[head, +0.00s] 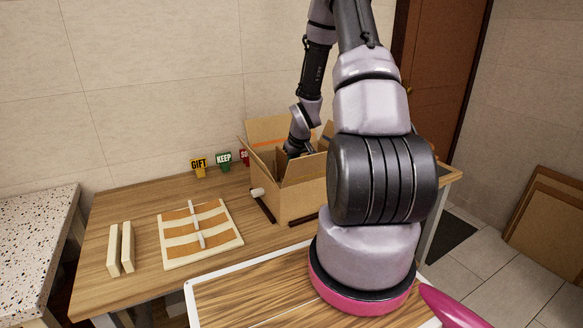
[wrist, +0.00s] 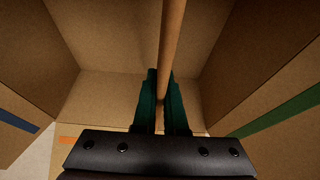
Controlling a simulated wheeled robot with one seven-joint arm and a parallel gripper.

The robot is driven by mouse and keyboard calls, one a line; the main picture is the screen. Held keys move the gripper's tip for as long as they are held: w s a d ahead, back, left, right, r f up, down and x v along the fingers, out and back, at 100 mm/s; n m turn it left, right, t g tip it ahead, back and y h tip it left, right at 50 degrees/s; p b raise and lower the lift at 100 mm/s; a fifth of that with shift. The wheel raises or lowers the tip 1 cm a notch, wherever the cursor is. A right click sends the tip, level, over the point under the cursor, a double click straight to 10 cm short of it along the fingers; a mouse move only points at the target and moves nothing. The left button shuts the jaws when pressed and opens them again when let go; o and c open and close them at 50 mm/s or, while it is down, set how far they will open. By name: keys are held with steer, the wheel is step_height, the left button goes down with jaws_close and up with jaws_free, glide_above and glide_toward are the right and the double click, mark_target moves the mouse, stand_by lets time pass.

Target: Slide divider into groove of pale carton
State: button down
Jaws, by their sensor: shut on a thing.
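The pale carton (head: 300,197) stands open on the wooden table with its flaps raised. My gripper (head: 293,152) reaches down into its opening in the head view, and the forearm hides the carton's right side. In the wrist view, my gripper's green fingers (wrist: 160,105) are shut on the brown divider (wrist: 173,40), a thin panel seen nearly edge-on between the carton walls (wrist: 110,40). A blue strip shows at left and a green strip at right. I cannot tell whether the divider's edge sits in a groove.
A pale board with orange bands (head: 200,234) and two cream bars (head: 120,248) lie left of the carton. GIFT (head: 199,165) and KEEP (head: 224,160) signs stand behind; a red sign (head: 244,157) is partly hidden. A speckled counter (head: 30,235) is at far left.

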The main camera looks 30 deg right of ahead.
steer(key=shift+f, duration=0.45)
steer(key=shift+f, duration=1.5)
steer(key=shift+f, duration=0.1)
steer(key=shift+c, duration=1.3)
jaws_free()
steer(key=v, duration=1.1)
steer(key=shift+w, duration=0.1)
